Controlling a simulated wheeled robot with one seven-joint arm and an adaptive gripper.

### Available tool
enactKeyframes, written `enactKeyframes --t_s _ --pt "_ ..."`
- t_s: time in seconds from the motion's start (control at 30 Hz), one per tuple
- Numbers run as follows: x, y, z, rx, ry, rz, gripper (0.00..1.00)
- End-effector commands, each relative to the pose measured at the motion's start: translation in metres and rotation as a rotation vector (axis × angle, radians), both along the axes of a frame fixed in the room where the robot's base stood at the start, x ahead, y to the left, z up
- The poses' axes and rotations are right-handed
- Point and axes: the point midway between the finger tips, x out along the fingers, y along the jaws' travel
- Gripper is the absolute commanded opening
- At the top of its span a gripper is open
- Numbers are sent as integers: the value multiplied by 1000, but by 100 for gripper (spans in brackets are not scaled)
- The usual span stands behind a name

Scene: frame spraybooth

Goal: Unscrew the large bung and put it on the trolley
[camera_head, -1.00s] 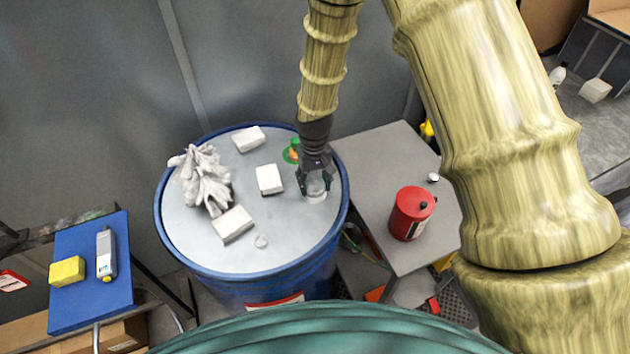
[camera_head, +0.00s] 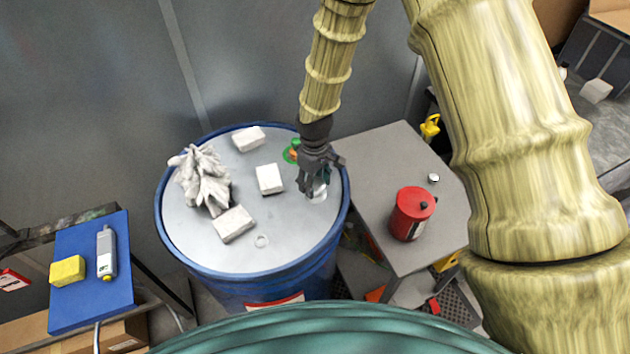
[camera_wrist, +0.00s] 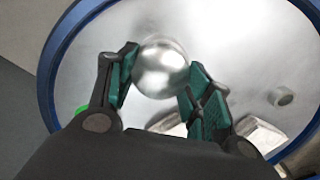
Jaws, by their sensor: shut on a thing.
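The large bung, a round shiny metal piece, shows between my fingers in the wrist view (camera_wrist: 160,68). In the head view the bung (camera_head: 319,191) is partly hidden by my gripper (camera_head: 314,186). My gripper is shut on it at the right side of the drum top (camera_head: 245,190). I cannot tell whether the bung still sits in its opening. The trolley appears to be the grey-topped stand (camera_head: 385,165) right of the drum. A small metal cap (camera_head: 433,178) and a red can (camera_head: 411,213) stand on it.
White blocks (camera_head: 269,179), crumpled white gloves (camera_head: 202,180), a small ring (camera_head: 261,241) and a green item (camera_head: 291,151) are on the drum. A blue-topped stand (camera_head: 85,300) at left holds a yellow sponge and a grey bottle. The grey stand's near-left surface is clear.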

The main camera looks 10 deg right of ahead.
Motion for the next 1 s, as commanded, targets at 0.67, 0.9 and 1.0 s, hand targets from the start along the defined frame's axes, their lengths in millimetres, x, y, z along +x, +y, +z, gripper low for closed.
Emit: enactKeyframes --t_s 0.67,0.9,1.0 --pt "1 3 1 1 -5 400 31" --pt "1 2 1 1 -5 398 31" --pt "1 2 1 1 -5 398 62"
